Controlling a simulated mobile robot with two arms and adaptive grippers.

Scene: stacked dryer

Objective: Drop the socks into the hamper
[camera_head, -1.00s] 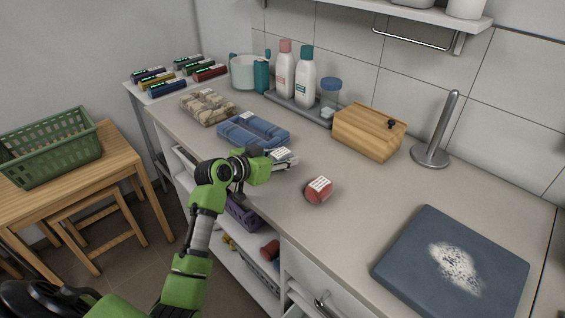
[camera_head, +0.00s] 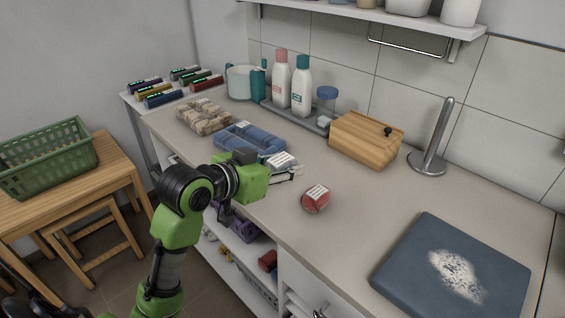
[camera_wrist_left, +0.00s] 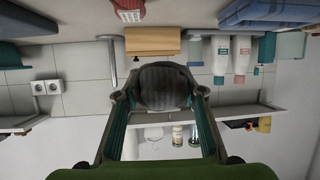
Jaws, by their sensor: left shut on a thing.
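My left gripper (camera_head: 286,170) is shut on a rolled grey sock bundle (camera_head: 281,160) with a pale label, over the counter's front part. In the left wrist view the grey bundle (camera_wrist_left: 163,87) sits between both fingers. A red rolled sock bundle (camera_head: 316,198) with a white label lies on the counter, right of the gripper; it also shows in the left wrist view (camera_wrist_left: 128,10). A green slatted basket (camera_head: 45,158), which looks like the hamper, stands on a wooden table at the far left. My right gripper is out of view.
Folded blue cloth (camera_head: 250,141) and beige cloth (camera_head: 204,117) lie behind the gripper. Bottles (camera_head: 301,88), a wooden box (camera_head: 366,140) and a steel holder (camera_head: 433,145) stand along the wall. A blue board (camera_head: 445,270) lies at the right. A floor gap separates counter and wooden table (camera_head: 110,172).

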